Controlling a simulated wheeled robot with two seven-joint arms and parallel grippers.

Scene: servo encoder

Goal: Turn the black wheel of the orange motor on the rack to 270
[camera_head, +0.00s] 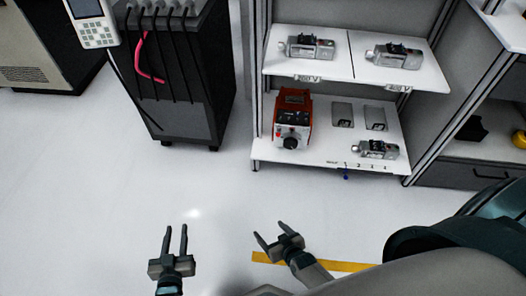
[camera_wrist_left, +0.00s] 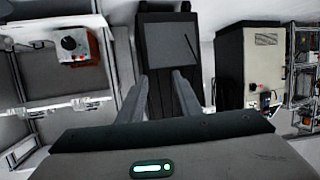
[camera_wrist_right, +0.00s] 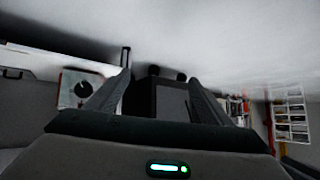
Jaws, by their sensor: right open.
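The orange motor (camera_head: 293,111) stands on the lower shelf of the rack, at its left end. Its black wheel (camera_head: 290,143) is on the light front face. In the left wrist view the motor (camera_wrist_left: 92,48) is at the upper left, with the wheel (camera_wrist_left: 69,43) facing the camera. In the right wrist view the wheel (camera_wrist_right: 83,88) shows just left of the fingers. My left gripper (camera_head: 175,232) is open and empty over the floor. My right gripper (camera_head: 268,233) is open and empty, in front of the rack and apart from it. The wheel's setting is too small to read.
The rack's lower shelf (camera_head: 325,152) also holds a silver motor (camera_head: 377,149) at the right. Two more silver motors (camera_head: 310,47) stand on the upper shelf. A black cabinet (camera_head: 185,115) with cables stands left of the rack. The floor (camera_head: 90,190) in front is clear.

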